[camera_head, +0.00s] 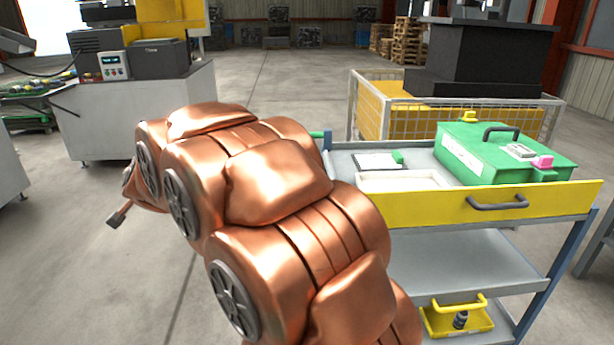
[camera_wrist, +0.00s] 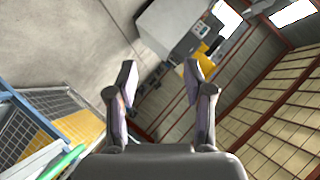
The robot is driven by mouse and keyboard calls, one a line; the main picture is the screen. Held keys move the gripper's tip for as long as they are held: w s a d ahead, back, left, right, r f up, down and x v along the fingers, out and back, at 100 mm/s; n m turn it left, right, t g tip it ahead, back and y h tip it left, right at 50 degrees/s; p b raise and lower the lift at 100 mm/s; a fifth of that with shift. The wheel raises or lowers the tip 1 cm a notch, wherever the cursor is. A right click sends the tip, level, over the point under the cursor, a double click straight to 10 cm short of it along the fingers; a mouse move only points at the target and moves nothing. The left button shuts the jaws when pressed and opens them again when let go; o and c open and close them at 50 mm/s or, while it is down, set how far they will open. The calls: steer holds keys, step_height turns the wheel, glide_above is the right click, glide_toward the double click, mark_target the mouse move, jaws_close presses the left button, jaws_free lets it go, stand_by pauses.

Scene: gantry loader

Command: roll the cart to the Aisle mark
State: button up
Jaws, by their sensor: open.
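The cart (camera_head: 468,257) stands at the right in the head view. It has blue-grey posts, grey shelves and a yellow front panel with a dark handle (camera_head: 497,203). A short green bar end (camera_head: 318,134) shows at its far left corner, partly behind my arm. In the wrist view a green bar (camera_wrist: 62,162) crosses the lower left corner. My gripper (camera_wrist: 160,78) is open and empty, its fingers well apart and clear of the green bar. In the head view my copper arm hides most of it; one finger shows at the left. I see no Aisle mark.
On the cart's top are a green case (camera_head: 470,165), a white tray (camera_head: 400,181) and a clipboard (camera_head: 374,161); a yellow caddy (camera_head: 455,318) is below. A mesh cage (camera_head: 380,105) stands right behind. A grey machine cabinet (camera_head: 135,115) is left. Open floor lies between.

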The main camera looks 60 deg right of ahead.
steer(key=s+d+f+m+g+h+b, duration=0.2)
steer(key=d+m+h+b, duration=0.6)
steer(key=d, duration=1.2)
steer(key=s+d+f+m+g+h+b, duration=0.2)
steer(key=s+d+f+m+g+h, duration=0.15)
steer(key=s+d+m+g, duration=0.3)
steer(key=s+d+f+m+g+h+b, duration=0.2)
steer(key=s+d+m+g+h, duration=0.2)
steer(key=s+d+m+g, duration=0.3)
steer(key=shift+t, duration=0.55)
steer(key=shift+s+d+r, duration=0.15)
steer(key=shift+s+d, duration=0.1)
steer(key=shift+d, duration=1)
steer(key=shift+s+d+r, duration=0.15)
steer(key=shift+s+d, duration=0.1)
steer(key=shift+d, duration=1.05)
steer(key=shift+s+d+r, duration=0.15)
steer(key=shift+s+d, duration=0.1)
steer(key=shift+d, duration=1)
steer(key=shift+c, duration=0.3)
jaws_close()
